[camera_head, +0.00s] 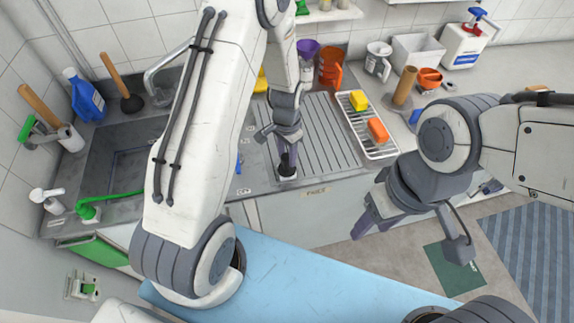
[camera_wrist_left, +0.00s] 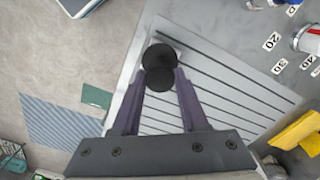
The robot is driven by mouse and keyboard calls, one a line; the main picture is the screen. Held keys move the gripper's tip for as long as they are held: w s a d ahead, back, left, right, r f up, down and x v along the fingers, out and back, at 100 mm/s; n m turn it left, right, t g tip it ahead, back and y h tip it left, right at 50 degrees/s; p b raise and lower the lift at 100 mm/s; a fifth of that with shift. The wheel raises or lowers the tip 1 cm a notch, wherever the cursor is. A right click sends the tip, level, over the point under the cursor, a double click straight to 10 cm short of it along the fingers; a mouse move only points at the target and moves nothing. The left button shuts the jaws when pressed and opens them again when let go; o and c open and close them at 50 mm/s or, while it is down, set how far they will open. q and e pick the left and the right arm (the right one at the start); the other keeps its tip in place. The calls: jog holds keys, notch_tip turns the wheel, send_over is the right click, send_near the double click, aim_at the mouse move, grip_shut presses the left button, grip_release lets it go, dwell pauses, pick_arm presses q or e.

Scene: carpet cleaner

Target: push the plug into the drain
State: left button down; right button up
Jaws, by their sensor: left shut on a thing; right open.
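My left gripper (camera_head: 287,152) points down over the front edge of the ribbed drainboard, right of the sink. It is shut on the black plug (camera_head: 287,168). In the left wrist view, the plug (camera_wrist_left: 160,78) sits between the purple fingertips, with a second dark round shape touching it; I cannot tell whether that is part of the plug. The grey sink basin (camera_head: 124,160) is at the left, partly behind my left arm; the drain is not visible in it. My right gripper (camera_head: 372,212) is open and empty, in front of the counter at the right.
A white rack (camera_head: 362,140) with a yellow and an orange sponge stands right of the ribbed drainboard (camera_head: 325,125). A plunger (camera_head: 130,101) and a blue bottle (camera_head: 84,97) stand behind the basin. A green-handled brush (camera_head: 88,209) lies at its front left.

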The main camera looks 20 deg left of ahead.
pick_arm(q)
jog(key=shift+r+p, duration=0.5)
jog(key=shift+r, duration=0.2)
jog(key=shift+r+p, duration=0.95)
jog(key=shift+r, duration=0.2)
jog(key=shift+f, duration=0.1)
